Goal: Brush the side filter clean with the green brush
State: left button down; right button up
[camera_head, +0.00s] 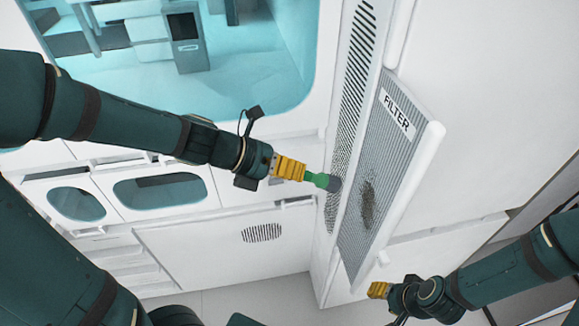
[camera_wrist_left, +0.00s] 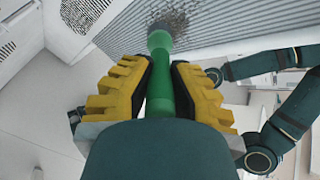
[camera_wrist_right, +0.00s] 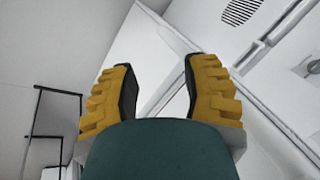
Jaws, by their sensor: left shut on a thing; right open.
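The side filter (camera_head: 378,160) is a grey ribbed panel labelled FILTER, set in a white wall unit in the head view. A dark brown patch of dirt (camera_head: 368,204) lies on its lower half. My left gripper (camera_head: 305,174) is shut on the green brush (camera_head: 322,180), whose grey bristle head points right toward the filter. In the left wrist view the brush (camera_wrist_left: 160,75) stands between the yellow fingers, its head in front of the dirt (camera_wrist_left: 172,20); I cannot tell whether it touches. My right gripper (camera_head: 379,290) is below the filter, open and empty between its fingers (camera_wrist_right: 158,85).
A perforated vent strip (camera_head: 352,90) runs beside the filter on the left. A white rail (camera_head: 408,190) edges the filter on the right. A white cabinet wall with windows and a small round vent (camera_head: 261,233) stands at left. The floor (camera_head: 265,299) below is clear.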

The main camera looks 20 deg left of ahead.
aim_at(322, 175)
pick_arm(q)
jog(key=w+d, duration=0.1)
jog(key=d+b, duration=0.1)
jog(key=shift+w+d+f, duration=0.15)
jog(key=shift+w+d, duration=0.25)
jog(key=shift+w+d+b, duration=0.5)
jog(key=shift+w+d, duration=0.2)
jog(key=shift+d, duration=0.3)
jog(key=shift+w+d, duration=0.25)
jog(key=shift+d, duration=0.1)
jog(key=shift+r, duration=0.25)
jog(key=shift+r+p, duration=1.05)
jog(key=shift+p, duration=0.35)
jog(key=shift+f, duration=0.15)
